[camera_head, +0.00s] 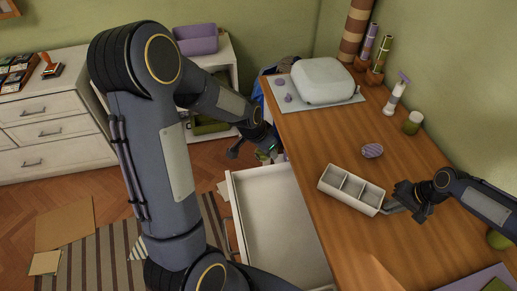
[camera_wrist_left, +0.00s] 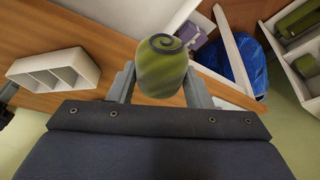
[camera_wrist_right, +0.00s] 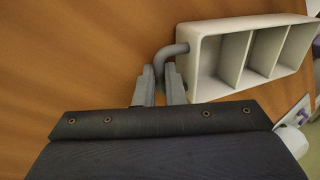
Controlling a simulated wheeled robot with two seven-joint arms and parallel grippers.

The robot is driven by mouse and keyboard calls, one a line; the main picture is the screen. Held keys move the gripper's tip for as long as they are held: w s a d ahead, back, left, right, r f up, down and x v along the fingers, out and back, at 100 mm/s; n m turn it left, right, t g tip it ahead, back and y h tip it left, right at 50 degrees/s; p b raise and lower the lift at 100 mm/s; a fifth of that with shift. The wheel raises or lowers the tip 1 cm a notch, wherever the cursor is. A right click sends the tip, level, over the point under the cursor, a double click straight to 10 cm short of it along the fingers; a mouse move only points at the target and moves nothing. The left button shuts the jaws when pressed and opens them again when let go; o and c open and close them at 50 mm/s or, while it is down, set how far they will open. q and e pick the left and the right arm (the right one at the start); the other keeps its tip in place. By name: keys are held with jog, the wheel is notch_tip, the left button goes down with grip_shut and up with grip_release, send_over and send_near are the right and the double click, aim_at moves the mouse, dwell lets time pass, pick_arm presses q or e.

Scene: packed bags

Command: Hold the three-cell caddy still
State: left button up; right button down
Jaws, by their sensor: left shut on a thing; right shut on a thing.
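The three-cell caddy (camera_head: 327,184) is a white, open-topped box on the wooden desk, with all cells empty. It also shows in the left wrist view (camera_wrist_left: 48,82) and the right wrist view (camera_wrist_right: 195,70). My right gripper (camera_head: 394,206) is shut on the grey loop handle (camera_wrist_right: 168,52) at the caddy's near-right end. My left gripper (camera_head: 269,154) is shut on a green rolled item with a dark spiral end (camera_wrist_left: 162,72), held beside the desk's left edge, near the open drawer. This roll is mostly hidden in the head view.
A purple striped roll (camera_head: 372,150) lies on the desk beyond the caddy. A white rounded case (camera_head: 322,80) sits on a pale mat at the far end. The open drawer (camera_head: 270,215) is empty.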

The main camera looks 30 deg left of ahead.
pick_arm(q)
jog(key=w+d+r+m+g+y, duration=0.1)
jog(key=w+d+m+g, duration=0.35)
jog(key=d+m, duration=0.9)
jog(key=w+d+r+m+g+y, duration=0.1)
jog(key=w+d+m+g, duration=0.4)
jog(key=m, duration=1.4)
jog(key=shift+t+h, duration=0.3)
jog(key=shift+t, duration=0.05)
jog(key=shift+s+d+f, duration=0.3)
jog(key=shift+d+f, duration=0.1)
jog(key=shift+f, duration=0.85)
jog(key=shift+s+d+f, duration=0.3)
jog(key=shift+d+f, duration=0.15)
jog(key=shift+f, duration=0.85)
jog(key=shift+s+d+f, duration=0.3)
jog(key=shift+d+f, duration=0.1)
jog(key=shift+f, duration=0.85)
jog(key=o, duration=1)
jog(key=shift+o, duration=0.2)
jog(key=v, duration=1.2)
